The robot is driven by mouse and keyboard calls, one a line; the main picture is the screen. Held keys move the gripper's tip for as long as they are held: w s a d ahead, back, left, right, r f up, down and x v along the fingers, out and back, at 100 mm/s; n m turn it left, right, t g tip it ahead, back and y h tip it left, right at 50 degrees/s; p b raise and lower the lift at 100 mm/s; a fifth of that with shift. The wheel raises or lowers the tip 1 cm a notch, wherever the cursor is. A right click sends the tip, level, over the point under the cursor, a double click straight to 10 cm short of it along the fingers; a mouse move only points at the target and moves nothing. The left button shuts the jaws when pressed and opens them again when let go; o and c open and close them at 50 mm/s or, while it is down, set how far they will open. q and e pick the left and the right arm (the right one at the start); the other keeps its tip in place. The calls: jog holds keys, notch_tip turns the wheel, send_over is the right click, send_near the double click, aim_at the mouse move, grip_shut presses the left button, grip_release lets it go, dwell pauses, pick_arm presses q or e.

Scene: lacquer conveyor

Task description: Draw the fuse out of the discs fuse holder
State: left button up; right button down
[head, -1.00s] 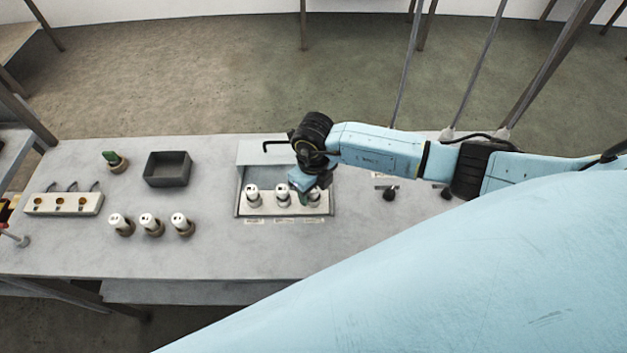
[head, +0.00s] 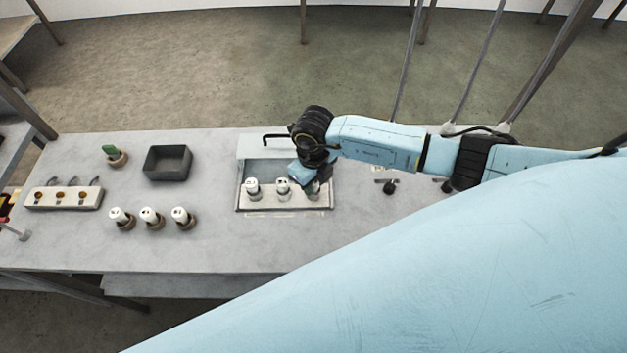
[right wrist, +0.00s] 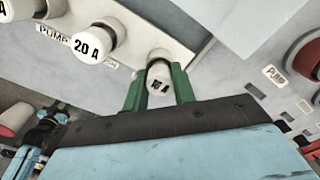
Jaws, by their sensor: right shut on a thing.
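My right gripper (right wrist: 158,88) has its green fingers shut on both sides of a white-capped fuse (right wrist: 159,78) marked with what looks like 16 A. In the head view this gripper (head: 310,185) is over the rightmost of three fuses in the open fuse box (head: 240,185) and partly hides it. I cannot tell how far the fuse sits in its holder. The gripped fuse's own holder label is not readable. My left gripper is not in view.
Three spare fuses (head: 152,217) stand on the table (head: 210,250) left of the box. Behind them are a dark open bin (head: 168,176) and a green-topped piece (head: 112,154). A pale block with several orange sockets (head: 62,199) lies far left. The front of the table is clear.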

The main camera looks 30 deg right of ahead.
jog(key=shift+r+p, duration=2.35)
jog(key=shift+r, duration=0.65)
jog(key=shift+r+p, duration=0.7)
jog(key=shift+r, duration=0.15)
jog(key=shift+r+p, duration=0.4)
jog(key=shift+r, duration=0.25)
